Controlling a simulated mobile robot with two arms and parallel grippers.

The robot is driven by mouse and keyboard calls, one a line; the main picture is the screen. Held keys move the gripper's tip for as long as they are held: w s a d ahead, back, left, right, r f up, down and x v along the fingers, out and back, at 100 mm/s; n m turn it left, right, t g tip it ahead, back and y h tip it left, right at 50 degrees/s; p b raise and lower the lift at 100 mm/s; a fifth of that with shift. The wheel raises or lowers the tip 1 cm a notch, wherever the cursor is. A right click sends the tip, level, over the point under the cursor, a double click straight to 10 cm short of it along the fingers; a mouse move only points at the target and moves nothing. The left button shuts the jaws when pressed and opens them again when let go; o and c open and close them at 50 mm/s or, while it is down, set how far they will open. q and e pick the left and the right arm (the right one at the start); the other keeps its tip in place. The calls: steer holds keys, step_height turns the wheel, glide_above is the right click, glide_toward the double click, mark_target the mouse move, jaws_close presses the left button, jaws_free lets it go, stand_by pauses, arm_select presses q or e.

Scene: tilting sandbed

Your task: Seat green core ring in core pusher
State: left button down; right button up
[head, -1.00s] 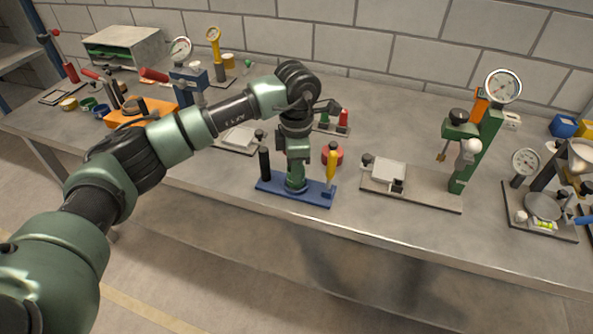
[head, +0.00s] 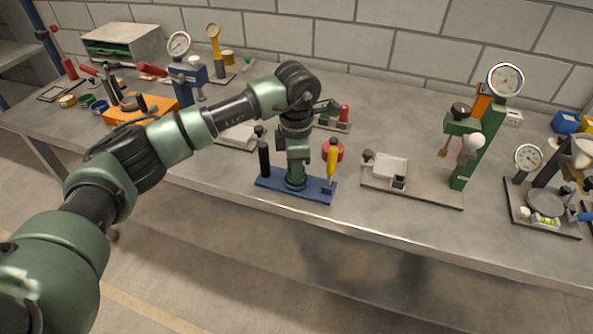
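My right gripper is out of view.
A red round piece (head: 338,146) sits just behind the blue plate. A beige plate (head: 425,193) with a green gauge stand (head: 480,150) is to the right. An orange fixture (head: 120,116) stands at the left. Bare bench (head: 400,115) lies behind.

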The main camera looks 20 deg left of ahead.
arm_select(q)
steer(key=shift+f, duration=0.1)
steer(key=c, duration=1.5)
jaws_free()
steer(key=shift+c, duration=0.2)
step_height(320, 180, up, 8)
steer(key=shift+f+b, duration=0.1)
steer(key=shift+b, duration=0.9)
